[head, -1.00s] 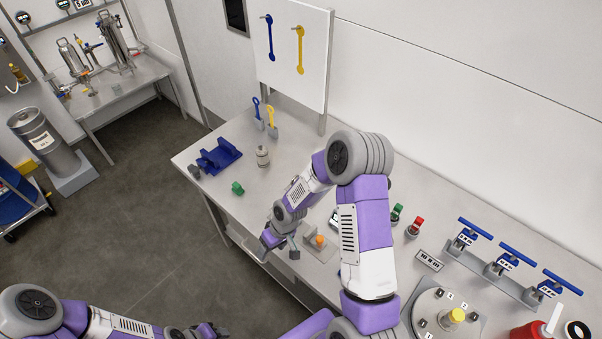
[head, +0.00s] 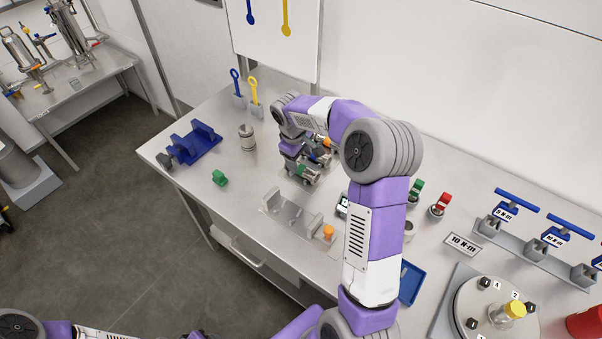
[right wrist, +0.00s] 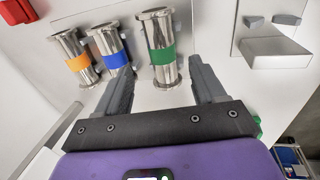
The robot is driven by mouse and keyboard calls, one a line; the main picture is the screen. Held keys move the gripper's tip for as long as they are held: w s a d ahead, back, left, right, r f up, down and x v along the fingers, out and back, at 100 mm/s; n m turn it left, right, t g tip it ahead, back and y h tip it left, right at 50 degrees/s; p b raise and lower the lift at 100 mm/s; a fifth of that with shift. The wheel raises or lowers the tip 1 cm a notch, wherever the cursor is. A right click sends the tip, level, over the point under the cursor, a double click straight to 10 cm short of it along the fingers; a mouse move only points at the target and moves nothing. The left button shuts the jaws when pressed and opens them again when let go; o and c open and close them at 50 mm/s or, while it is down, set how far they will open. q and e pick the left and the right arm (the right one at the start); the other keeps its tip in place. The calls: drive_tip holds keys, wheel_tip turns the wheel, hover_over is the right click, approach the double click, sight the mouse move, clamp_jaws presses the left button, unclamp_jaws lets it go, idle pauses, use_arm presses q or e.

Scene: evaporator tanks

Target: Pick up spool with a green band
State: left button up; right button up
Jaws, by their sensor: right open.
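The spool with a green band (right wrist: 161,50) is a shiny metal cylinder with flanged ends. In the right wrist view it lies between the two fingers of my right gripper (right wrist: 161,72), which are open and apart from its sides. In the head view the green-banded spool (head: 302,170) is partly hidden by my right gripper (head: 296,160). A blue-banded spool (right wrist: 112,50) and an orange-banded spool (right wrist: 76,60) lie beside it, to its left in the wrist view. Only a sliver of my left gripper (head: 195,335) shows at the bottom edge of the head view.
A grey bracket (head: 283,210) and an orange-knobbed fixture (head: 327,233) stand on the bench in front of the spools. A blue cradle (head: 194,145), a metal cylinder (head: 247,138) and a green part (head: 219,178) sit to the left. Torque tools (head: 516,205) stand at right.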

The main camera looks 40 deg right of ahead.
sight(300, 166)
drive_tip(key=f, duration=0.4)
drive_tip(key=f+b, duration=0.1)
drive_tip(key=f, duration=0.1)
drive_tip(key=shift+w+d+f, duration=0.1)
drive_tip(key=shift+w+d, duration=0.3)
drive_tip(key=shift+c, duration=0.4)
clamp_jaws()
